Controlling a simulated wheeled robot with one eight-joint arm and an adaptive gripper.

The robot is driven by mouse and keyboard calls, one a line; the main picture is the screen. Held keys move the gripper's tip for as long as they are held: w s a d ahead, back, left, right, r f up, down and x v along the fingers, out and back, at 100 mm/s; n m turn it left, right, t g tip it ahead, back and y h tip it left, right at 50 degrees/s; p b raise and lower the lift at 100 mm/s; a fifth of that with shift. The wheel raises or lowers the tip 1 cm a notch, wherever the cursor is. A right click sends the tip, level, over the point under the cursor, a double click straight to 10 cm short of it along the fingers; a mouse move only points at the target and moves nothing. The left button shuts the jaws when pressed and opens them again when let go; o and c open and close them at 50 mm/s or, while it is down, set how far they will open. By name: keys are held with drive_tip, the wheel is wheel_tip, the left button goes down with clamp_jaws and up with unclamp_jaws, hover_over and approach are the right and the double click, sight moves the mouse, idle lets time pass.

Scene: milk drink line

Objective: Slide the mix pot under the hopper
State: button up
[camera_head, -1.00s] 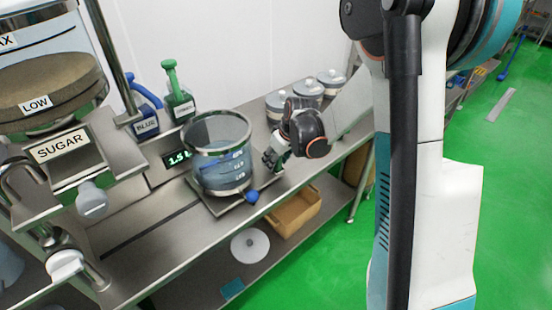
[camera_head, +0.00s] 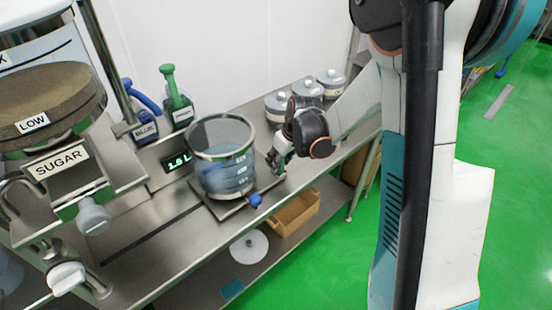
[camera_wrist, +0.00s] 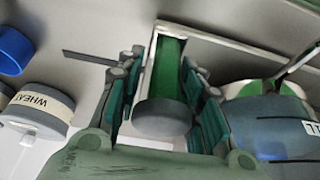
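The mix pot (camera_head: 226,180), a clear round vessel holding bluish liquid, stands upright on a flat metal plate (camera_head: 218,207) on the bench. A blue knob (camera_head: 255,200) is low at its front. The sugar hopper (camera_head: 55,165) is on the left; the pot is to its right. My gripper (camera_head: 276,162) is low beside the pot's right side. In the wrist view my gripper's fingers (camera_wrist: 165,100) are spread, with a green and grey bar (camera_wrist: 162,118) between them. I cannot tell whether the pads touch it. A clear bluish vessel (camera_wrist: 270,130), likely the pot, is on the right.
A 1.5 L display (camera_head: 179,163) is left of the pot. A green-handled container (camera_head: 178,108) and a blue-handled one (camera_head: 146,132) stand behind. Lidded canisters (camera_head: 308,88) stand at the back right. The bench's front left (camera_head: 150,262) is clear.

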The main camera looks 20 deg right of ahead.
drive_tip(key=shift+w+r, duration=0.25)
drive_tip(key=shift+r, duration=0.35)
drive_tip(key=shift+w+r, duration=0.2)
drive_tip(key=shift+r, duration=0.4)
drive_tip(key=shift+t, duration=0.3)
drive_tip(key=s+r+p, duration=0.1)
drive_tip(key=s+r, duration=0.2)
drive_tip(key=shift+s, duration=0.1)
drive_tip(key=shift+d+r+p, duration=0.15)
drive_tip(key=shift+p, duration=0.3)
drive_tip(key=p+v, duration=0.5)
drive_tip(key=v, duration=0.3)
drive_tip(key=b+x, duration=0.6)
drive_tip(key=x, duration=1)
drive_tip(key=shift+s, duration=0.1)
